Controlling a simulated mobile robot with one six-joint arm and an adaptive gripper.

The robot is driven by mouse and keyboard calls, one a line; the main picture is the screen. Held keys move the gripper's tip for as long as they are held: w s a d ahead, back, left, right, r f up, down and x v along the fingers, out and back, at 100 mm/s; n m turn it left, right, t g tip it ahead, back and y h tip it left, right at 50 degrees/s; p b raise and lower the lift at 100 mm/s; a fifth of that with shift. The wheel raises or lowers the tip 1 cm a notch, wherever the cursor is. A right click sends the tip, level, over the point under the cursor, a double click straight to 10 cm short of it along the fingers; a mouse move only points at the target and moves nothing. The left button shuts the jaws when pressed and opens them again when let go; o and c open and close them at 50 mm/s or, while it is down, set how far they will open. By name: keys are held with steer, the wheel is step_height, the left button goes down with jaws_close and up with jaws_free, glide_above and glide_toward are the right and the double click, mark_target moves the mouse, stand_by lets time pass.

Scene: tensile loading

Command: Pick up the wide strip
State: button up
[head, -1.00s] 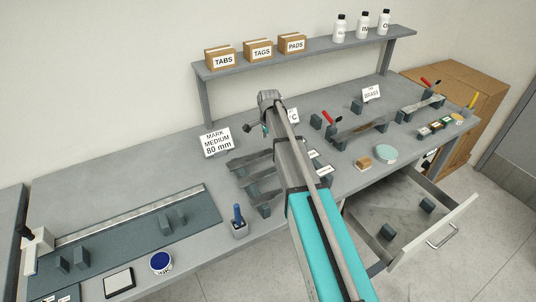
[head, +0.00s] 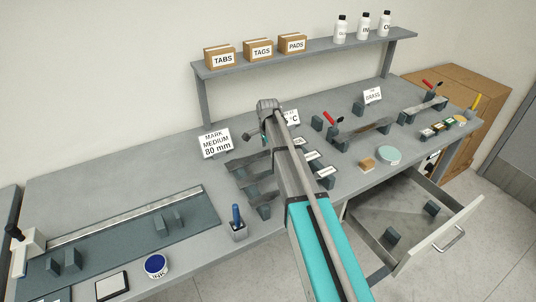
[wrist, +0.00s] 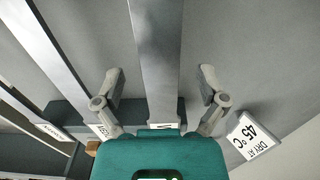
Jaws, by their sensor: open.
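A wide grey strip (wrist: 155,55) runs between my gripper's open fingers in the wrist view, touching neither. It lies across a dark support block (wrist: 130,112); the small tag at its end is partly hidden by my gripper. In the head view, several strips lie side by side on dark blocks; the rearmost strip (head: 248,162) appears to be the one under my gripper. My gripper (wrist: 160,88) is open and empty, with a finger on each side of the strip. It also shows above the bench in the head view (head: 264,139).
A second strip (wrist: 48,48) lies to the left in the wrist view. The "DRY AT 45 °C" sign (wrist: 255,136) stands close to the right finger. A blue-handled tool in a holder (head: 238,230) and an open drawer (head: 412,215) are near the bench front.

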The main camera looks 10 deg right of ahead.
jaws_close()
stand_by(0.5)
steer(key=shift+r, duration=0.15)
step_height(320, 180, up, 3)
steer(key=p, duration=0.3)
steer(key=shift+f, duration=0.2)
steer(key=s+r+p, duration=1)
steer(key=s, duration=0.4)
stand_by(0.5)
